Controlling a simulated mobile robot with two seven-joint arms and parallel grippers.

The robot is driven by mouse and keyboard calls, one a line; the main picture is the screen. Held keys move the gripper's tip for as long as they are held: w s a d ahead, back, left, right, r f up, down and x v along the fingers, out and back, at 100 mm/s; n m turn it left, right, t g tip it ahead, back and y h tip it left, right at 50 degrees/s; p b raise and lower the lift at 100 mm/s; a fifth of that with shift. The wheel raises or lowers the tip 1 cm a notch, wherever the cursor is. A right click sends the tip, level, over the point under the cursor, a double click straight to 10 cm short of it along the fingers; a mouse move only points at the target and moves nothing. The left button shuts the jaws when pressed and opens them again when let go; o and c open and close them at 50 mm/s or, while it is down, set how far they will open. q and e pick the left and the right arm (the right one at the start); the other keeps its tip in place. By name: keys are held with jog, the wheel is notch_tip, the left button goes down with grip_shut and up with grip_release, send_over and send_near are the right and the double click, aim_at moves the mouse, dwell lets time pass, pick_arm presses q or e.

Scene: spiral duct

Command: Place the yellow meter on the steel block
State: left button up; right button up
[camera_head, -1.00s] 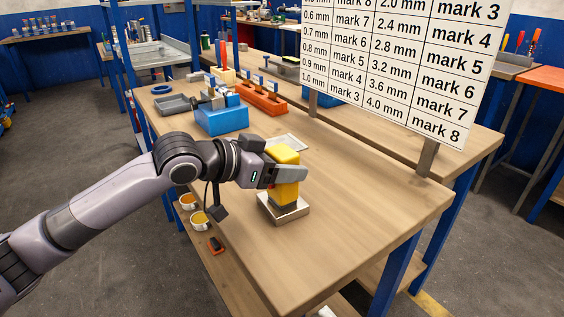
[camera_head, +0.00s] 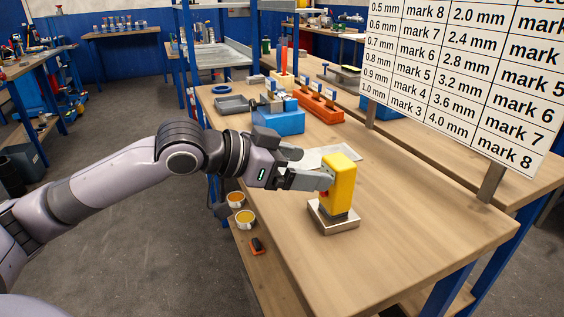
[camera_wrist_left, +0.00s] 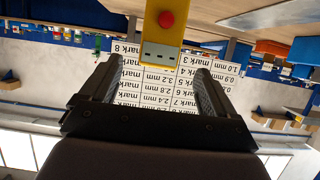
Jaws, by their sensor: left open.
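The yellow meter (camera_head: 341,182) stands upright on the steel block (camera_head: 333,221), which lies on the wooden bench. My left gripper (camera_head: 312,172) is open at the left side of the meter, its fingers pointing at it. In the left wrist view the meter (camera_wrist_left: 163,30), with a red button, shows upside down just ahead of the gap between the open fingers (camera_wrist_left: 160,78). Nothing is held between them. The meter's underside is hidden where it meets the block. My right gripper is not in view.
A white sheet (camera_head: 322,157) lies behind the meter. A blue box (camera_head: 278,122), a grey tray (camera_head: 236,104) and an orange rack (camera_head: 320,108) are farther back. A sign board (camera_head: 455,75) stands at the right. The bench in front and right of the block is clear.

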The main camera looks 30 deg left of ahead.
pick_arm(q)
jog(key=shift+v, duration=1.95)
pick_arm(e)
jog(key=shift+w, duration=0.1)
